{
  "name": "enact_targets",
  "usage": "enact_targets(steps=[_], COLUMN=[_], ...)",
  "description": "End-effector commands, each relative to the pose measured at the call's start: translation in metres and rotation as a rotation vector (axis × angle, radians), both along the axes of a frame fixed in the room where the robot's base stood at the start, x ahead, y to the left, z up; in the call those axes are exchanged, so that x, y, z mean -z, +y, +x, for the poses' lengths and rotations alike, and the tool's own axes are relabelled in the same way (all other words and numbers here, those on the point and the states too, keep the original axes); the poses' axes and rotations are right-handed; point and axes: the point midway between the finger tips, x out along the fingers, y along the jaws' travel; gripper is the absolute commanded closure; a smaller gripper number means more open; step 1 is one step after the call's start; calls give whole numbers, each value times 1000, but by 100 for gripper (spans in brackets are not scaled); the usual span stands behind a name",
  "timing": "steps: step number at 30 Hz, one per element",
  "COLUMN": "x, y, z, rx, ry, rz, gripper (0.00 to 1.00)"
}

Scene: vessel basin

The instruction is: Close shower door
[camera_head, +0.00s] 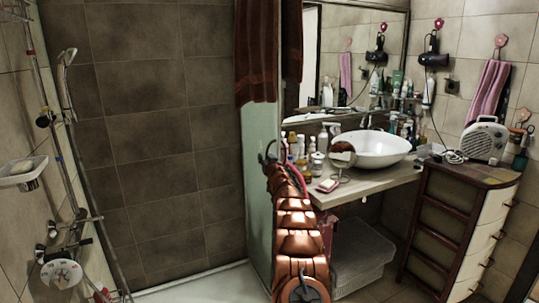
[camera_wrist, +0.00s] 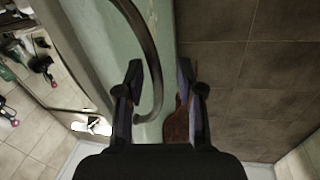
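The shower door (camera_head: 258,190) is a pale green glass panel at the right side of the shower, with the wide opening to its left uncovered. It fills the upper middle of the wrist view (camera_wrist: 90,25). A dark curved handle (camera_wrist: 152,55) runs along the door there. My gripper (camera_head: 268,153) is beside the door's right face in the head view. In the wrist view my gripper (camera_wrist: 160,68) is open, and the handle passes between its fingers in the picture. I cannot tell whether they touch it. The handle is not clear in the head view.
A dark red towel (camera_head: 257,50) hangs over the door's top. To the right are a counter (camera_head: 365,188) with a white basin (camera_head: 370,148), bottles and a round mirror, then a wooden cabinet (camera_head: 440,215). A shower mixer and rail (camera_head: 62,272) are at left. The shower floor is clear.

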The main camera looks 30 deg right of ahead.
Motion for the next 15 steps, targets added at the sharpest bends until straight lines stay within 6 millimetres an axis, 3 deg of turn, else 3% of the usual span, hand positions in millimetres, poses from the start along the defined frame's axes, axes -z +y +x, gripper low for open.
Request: enact_targets(steps=[6, 15], x=[0, 1], y=[0, 1], z=[0, 0], rx=[0, -1], ry=[0, 1], rz=[1, 1], gripper=[64, 95])
